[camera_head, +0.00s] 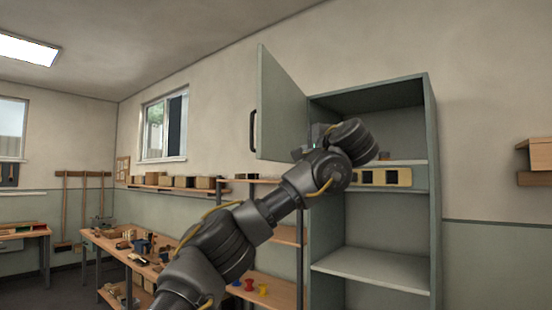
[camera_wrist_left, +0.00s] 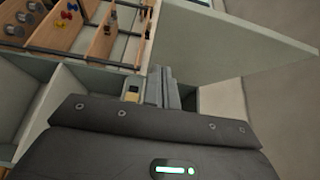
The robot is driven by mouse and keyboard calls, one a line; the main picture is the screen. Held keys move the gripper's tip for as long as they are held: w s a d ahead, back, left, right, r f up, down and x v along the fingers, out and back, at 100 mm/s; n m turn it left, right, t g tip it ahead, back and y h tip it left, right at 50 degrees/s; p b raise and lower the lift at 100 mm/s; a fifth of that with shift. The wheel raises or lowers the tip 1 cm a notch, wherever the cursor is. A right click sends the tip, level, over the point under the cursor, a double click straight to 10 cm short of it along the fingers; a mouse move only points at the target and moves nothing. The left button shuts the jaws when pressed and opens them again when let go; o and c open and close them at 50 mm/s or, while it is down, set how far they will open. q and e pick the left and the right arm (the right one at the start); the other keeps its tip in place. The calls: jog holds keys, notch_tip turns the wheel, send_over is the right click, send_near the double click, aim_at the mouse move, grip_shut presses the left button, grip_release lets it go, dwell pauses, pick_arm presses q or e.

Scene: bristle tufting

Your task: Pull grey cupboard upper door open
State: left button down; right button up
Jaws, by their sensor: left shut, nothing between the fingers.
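The grey cupboard (camera_head: 434,190) stands at the right in the head view. Its upper door (camera_head: 281,108) is swung wide open to the left, with a dark handle (camera_head: 252,131) near its far left edge. My left gripper (camera_head: 312,143) is at the inner side of the door, near its hinge side and away from the handle. In the left wrist view the two fingers (camera_wrist_left: 163,86) are together and empty, and the door (camera_wrist_left: 228,42) spreads behind them to the right. Whether the fingers touch the door cannot be told. My right gripper is not in view.
Inside the cupboard, a pale box with dark openings (camera_head: 385,177) sits on a shelf, above a bare shelf (camera_head: 372,268). Left of the cupboard are wooden shelves (camera_head: 270,288) with small coloured items, and a workbench (camera_head: 112,243) with tools. A wooden wall shelf (camera_head: 535,178) is at the right.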

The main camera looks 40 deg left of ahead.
pick_arm(q)
jog(key=p, duration=0.7)
send_near(269, 157)
jog(key=w, duration=0.4)
jog(key=a, duration=0.1)
jog(key=a+p, duration=0.1)
jog(key=a, duration=0.2)
jog(key=shift+s+r, duration=0.2)
jog(key=shift+s, duration=0.1)
jog(key=shift+s+a+f+p, duration=0.1)
jog(key=shift+s+a+p, duration=0.25)
jog(key=shift+a+p, duration=0.25)
jog(key=shift+w, duration=0.15)
jog(key=shift+f, duration=0.1)
